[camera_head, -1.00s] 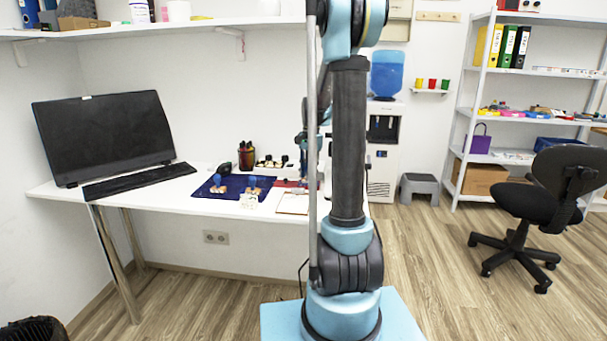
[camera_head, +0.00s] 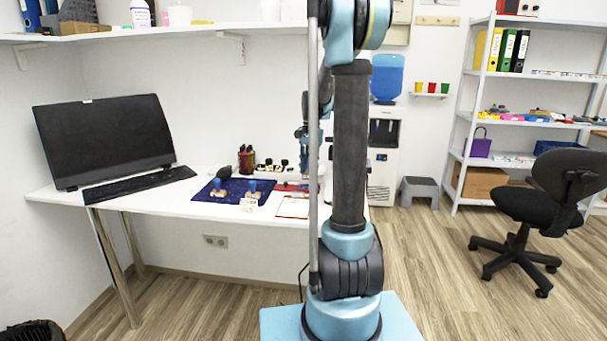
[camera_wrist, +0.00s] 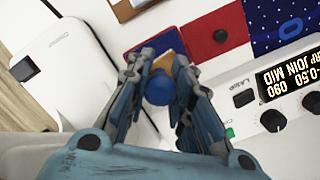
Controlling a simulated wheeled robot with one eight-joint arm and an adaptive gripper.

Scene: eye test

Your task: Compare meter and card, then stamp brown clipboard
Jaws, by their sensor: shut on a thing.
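My gripper (camera_wrist: 157,68) is shut on a stamp with a round blue handle (camera_wrist: 158,88) and a wooden base, in the wrist view. The meter (camera_wrist: 272,95), a white panel with black knobs, has a lit display beginning "-0.50 090", upside down and cut off by the frame edge. The brown clipboard (camera_head: 279,213) with white paper lies at the desk's front edge, left of my arm; its corner shows in the wrist view (camera_wrist: 123,10). A small white card (camera_head: 249,205) stands at the blue mat's front edge, its print too small to read.
A white appliance (camera_wrist: 62,62) is left of my gripper. A monitor (camera_head: 105,140) and keyboard (camera_head: 140,186) fill the desk's left.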

